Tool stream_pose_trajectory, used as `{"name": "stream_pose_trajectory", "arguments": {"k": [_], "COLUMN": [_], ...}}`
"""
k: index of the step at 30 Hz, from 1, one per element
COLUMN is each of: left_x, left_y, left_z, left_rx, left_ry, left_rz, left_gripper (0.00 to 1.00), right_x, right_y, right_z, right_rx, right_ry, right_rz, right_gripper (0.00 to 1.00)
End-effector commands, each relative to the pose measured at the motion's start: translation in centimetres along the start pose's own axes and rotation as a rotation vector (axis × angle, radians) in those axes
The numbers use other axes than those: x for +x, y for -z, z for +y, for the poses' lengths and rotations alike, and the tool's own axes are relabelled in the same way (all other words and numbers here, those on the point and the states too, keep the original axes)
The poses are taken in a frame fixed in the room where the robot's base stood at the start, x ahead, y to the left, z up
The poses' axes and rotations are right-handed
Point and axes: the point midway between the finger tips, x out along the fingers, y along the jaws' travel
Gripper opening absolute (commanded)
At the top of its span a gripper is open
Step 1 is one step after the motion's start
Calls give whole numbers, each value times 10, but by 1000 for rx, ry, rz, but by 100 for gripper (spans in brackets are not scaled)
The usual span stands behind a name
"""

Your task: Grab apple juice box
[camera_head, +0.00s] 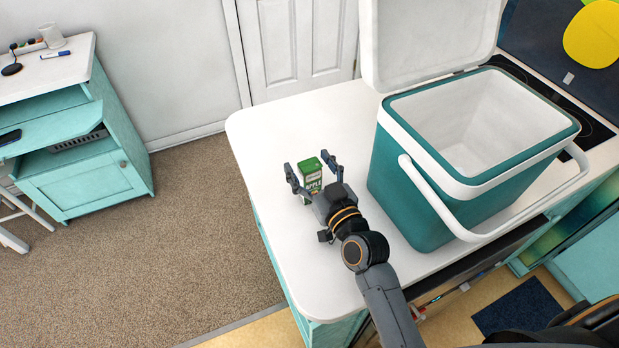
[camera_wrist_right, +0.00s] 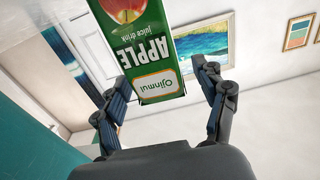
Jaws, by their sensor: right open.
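The green apple juice box (camera_head: 310,173) stands upright on the white counter (camera_head: 281,127), near its left edge. My right gripper (camera_head: 313,172) is open, with one finger on each side of the box. In the right wrist view the juice box (camera_wrist_right: 151,60) appears upside down, its label reading "APPLE juice drink", between the two open fingers of the right gripper (camera_wrist_right: 168,88). A gap shows between the box and the right-hand finger; whether the other finger touches it I cannot tell. My left gripper is not in view.
A large teal cooler (camera_head: 412,189) with its lid (camera_head: 428,40) open and handle (camera_head: 470,236) hanging forward stands right of my arm. It looks empty. The counter behind the box is clear. A teal desk (camera_head: 88,180) stands at the far left.

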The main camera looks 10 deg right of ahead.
Motion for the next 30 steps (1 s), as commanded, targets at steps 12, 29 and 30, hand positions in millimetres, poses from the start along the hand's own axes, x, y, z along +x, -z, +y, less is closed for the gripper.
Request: {"name": "stream_pose_trajectory", "arguments": {"k": [12,29,30], "left_x": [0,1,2], "left_y": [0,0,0], "left_z": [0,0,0], "left_rx": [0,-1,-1], "left_ry": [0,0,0], "left_rz": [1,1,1], "left_gripper": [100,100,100], "right_x": [0,0,0], "right_y": [-1,6,9], "right_z": [0,0,0], "right_rx": [0,0,-1], "right_ry": [0,0,0], "right_rz": [-1,2,3], "right_gripper": [23,0,0]}}
